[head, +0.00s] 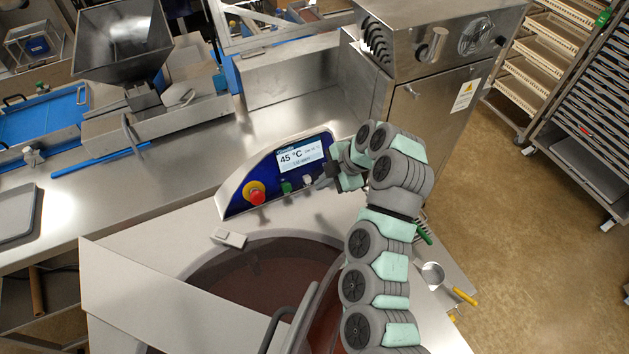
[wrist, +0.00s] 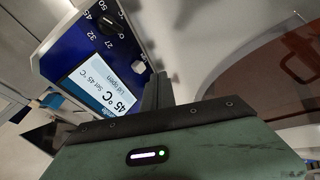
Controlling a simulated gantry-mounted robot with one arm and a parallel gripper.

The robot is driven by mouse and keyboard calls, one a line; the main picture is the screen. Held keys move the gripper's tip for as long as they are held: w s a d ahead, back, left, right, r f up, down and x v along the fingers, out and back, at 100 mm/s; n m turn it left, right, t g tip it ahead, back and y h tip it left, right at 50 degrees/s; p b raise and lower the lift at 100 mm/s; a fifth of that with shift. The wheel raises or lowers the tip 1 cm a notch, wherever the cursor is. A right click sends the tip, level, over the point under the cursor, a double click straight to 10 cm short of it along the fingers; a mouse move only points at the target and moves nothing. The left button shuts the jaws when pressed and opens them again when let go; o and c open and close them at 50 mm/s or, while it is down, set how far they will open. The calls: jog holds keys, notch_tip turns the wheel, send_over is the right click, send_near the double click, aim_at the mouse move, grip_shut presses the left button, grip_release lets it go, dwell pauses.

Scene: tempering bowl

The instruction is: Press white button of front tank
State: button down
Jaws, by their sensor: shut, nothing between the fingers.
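The front tank (head: 250,245) has a blue control panel (head: 236,203) on its back edge, with a lit display (head: 300,155) reading 45 °C. Below the display are a red emergency knob on a yellow base (head: 254,193), a green button (head: 286,187) and a small whitish button (head: 308,180). My gripper (head: 331,177) is shut and empty at the panel's right part, just right of the whitish button; contact cannot be told. In the wrist view my shut fingers (wrist: 158,92) are beside the display (wrist: 102,84).
A black dial (wrist: 108,25) shows on the panel in the wrist view. The tank holds brown liquid under a partly open lid (head: 330,310). A steel cabinet (head: 440,100) stands behind on the right, and a steel hopper (head: 125,45) at the back left.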

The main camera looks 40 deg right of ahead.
aim_at(307, 184)
jog(key=shift+x, duration=0.9)
jog(key=shift+w+d+p, duration=0.3)
jog(key=shift+w+p, duration=0.15)
jog(key=shift+w, duration=0.05)
jog(key=shift+w+d+f+p, duration=0.15)
jog(key=shift+w+f+p, duration=0.15)
jog(key=shift+w, duration=0.25)
jog(key=shift+w+d+f+p, duration=0.15)
jog(key=shift+w+f, duration=0.2)
jog(key=shift+w, duration=0.2)
